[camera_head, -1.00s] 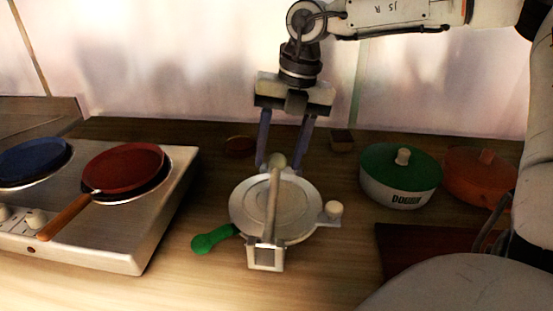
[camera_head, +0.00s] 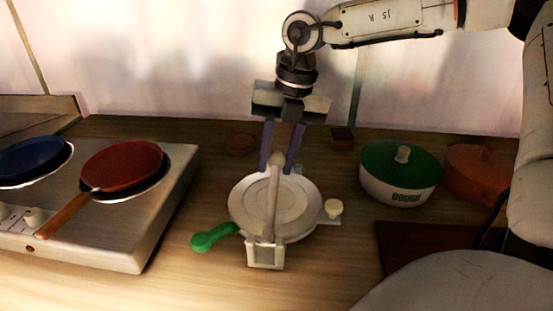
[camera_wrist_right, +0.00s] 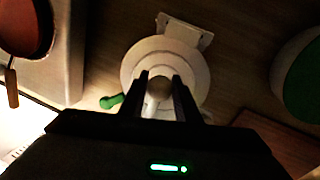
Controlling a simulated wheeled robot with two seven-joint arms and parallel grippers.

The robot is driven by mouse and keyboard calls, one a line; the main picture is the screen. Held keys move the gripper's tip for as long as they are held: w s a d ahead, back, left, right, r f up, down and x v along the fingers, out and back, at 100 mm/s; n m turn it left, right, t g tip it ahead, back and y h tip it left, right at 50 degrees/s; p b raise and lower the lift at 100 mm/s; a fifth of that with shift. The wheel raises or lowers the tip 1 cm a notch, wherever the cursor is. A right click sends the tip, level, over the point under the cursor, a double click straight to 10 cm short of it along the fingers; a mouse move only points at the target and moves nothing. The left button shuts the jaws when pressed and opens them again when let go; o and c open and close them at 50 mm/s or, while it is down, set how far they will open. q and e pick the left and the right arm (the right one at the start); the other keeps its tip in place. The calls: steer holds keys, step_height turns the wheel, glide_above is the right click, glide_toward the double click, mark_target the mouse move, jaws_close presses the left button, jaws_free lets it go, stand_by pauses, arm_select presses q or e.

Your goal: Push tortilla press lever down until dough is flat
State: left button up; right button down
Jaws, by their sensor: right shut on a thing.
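The tortilla press (camera_head: 240,205) is a pale round metal press on the wooden counter; it also shows in the wrist view (camera_wrist_right: 133,68). Its lever (camera_head: 270,208) runs from the bracket at the near side across the round plate to a knob at the far end. My right gripper (camera_head: 280,168) points down at the far side of the press and is shut on the lever's knob end. In the wrist view the pale knob (camera_wrist_right: 160,86) sits between the two dark fingers. No dough is visible in the press. My left gripper is not in view.
A steel stove (camera_head: 160,215) with a red pan (camera_head: 125,165) and a blue pan (camera_head: 30,158) stands at left. A green-lidded dough pot (camera_head: 400,190), an orange pot (camera_head: 475,178) and a dark red board (camera_head: 410,245) are at right. A green handle (camera_head: 212,237) lies beside the press.

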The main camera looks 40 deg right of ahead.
steer(key=shift+a+r, duration=0.1)
steer(key=shift+r, duration=0.25)
steer(key=c, duration=1.4)
jaws_free()
steer(key=shift+s, duration=0.1)
steer(key=shift+o, duration=0.2)
step_height(320, 180, up, 10)
steer(key=s+d, duration=0.1)
steer(key=shift+d, duration=0.25)
steer(key=shift+s, duration=0.2)
